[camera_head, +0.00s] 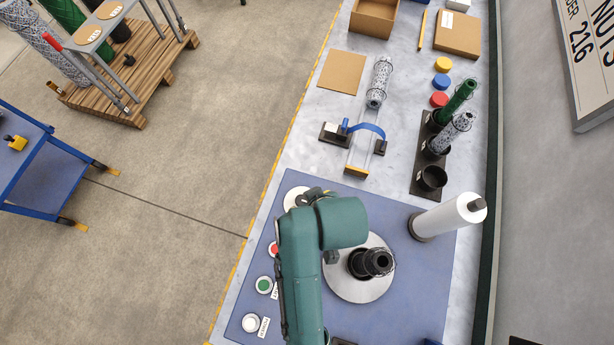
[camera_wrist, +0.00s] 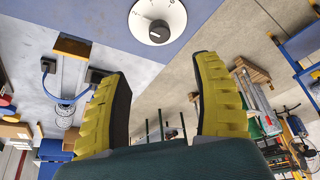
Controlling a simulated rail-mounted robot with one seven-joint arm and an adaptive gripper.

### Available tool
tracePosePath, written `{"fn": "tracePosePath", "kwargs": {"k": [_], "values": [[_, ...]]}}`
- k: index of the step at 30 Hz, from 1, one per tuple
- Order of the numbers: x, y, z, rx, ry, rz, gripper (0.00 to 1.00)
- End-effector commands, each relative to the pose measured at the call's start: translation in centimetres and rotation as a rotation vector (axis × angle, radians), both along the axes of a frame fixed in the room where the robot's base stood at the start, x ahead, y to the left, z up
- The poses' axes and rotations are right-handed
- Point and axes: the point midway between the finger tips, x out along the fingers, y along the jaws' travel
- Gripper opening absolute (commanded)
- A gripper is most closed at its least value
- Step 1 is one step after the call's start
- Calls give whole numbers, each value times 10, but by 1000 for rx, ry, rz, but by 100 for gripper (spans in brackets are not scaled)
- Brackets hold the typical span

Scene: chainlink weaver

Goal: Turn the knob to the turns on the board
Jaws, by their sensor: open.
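The knob (camera_wrist: 159,32) is a small black knob on a round white dial plate with marks around it, at the top middle of the wrist view. In the head view its white dial (camera_head: 294,197) shows at the edge of the blue mat, partly hidden by my arm. My gripper (camera_wrist: 160,75) is open with its yellow-padded fingers apart and nothing between them. The knob lies beyond the fingertips, not touched. The board (camera_head: 588,45) is on the wall at the top right, cut off by the frame; "216" can be read, but no turns figure is legible.
A round plate (camera_head: 345,286) with a black spindle lies right of my arm on the blue mat (camera_head: 400,325). A white roll (camera_head: 450,216) stands beyond it. Red, green (camera_head: 264,285) and white buttons line the mat's left side. A blue-handled fixture (camera_head: 362,150) stands behind.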

Motion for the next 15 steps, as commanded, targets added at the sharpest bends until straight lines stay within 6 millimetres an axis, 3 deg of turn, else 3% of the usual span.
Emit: {"fn": "tracePosePath", "kwargs": {"k": [15], "values": [[42, 18, -113, -1, 3, 0, 66]]}}
